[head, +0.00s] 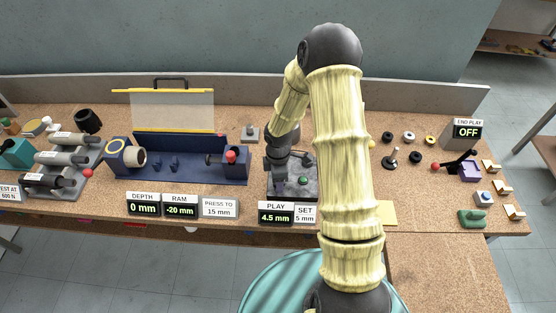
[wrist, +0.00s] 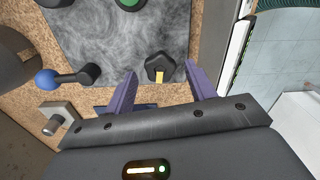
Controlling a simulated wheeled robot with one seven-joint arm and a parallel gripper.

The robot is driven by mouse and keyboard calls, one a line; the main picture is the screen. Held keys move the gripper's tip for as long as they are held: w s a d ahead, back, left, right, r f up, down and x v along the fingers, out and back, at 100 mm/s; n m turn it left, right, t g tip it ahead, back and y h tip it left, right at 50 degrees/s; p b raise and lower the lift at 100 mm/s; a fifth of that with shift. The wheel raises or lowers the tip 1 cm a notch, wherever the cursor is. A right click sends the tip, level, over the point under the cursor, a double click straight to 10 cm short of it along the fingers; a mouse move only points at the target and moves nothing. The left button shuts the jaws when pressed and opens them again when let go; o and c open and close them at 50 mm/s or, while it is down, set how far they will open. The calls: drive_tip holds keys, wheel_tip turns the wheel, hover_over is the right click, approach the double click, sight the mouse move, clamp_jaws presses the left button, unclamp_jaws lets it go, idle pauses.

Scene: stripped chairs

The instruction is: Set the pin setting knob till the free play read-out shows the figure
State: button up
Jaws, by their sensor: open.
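The black lobed knob (wrist: 160,66) with a yellow mark sits on a mottled grey plate (wrist: 110,38) in the wrist view. My gripper (wrist: 161,72) is open, with one purple finger on each side of the knob; I cannot tell if they touch it. In the head view my gripper (head: 280,180) is low over the left front of the grey plate (head: 309,165), and the knob is not clearly visible there. The play read-out (head: 274,214) shows 4.5 mm. The set card (head: 305,214) beside it shows 5 mm.
A green part (head: 303,180) stands on the plate. A lever with a blue ball (wrist: 46,79) lies left of the knob in the wrist view. A blue press (head: 190,172) is to the left, and a red-knobbed lever (head: 455,163) is to the right.

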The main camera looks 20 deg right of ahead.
wheel_tip(320, 180, up, 17)
drive_tip(key=shift+f, duration=0.15)
idle(0.6)
drive_tip(key=s+r+m+t, duration=0.2)
drive_tip(key=s+r+m, duration=0.2)
drive_tip(key=s+m, duration=1)
drive_tip(key=shift+s+d+m+t, duration=0.2)
drive_tip(key=shift+m+t, duration=0.1)
drive_tip(key=shift+m, duration=0.8)
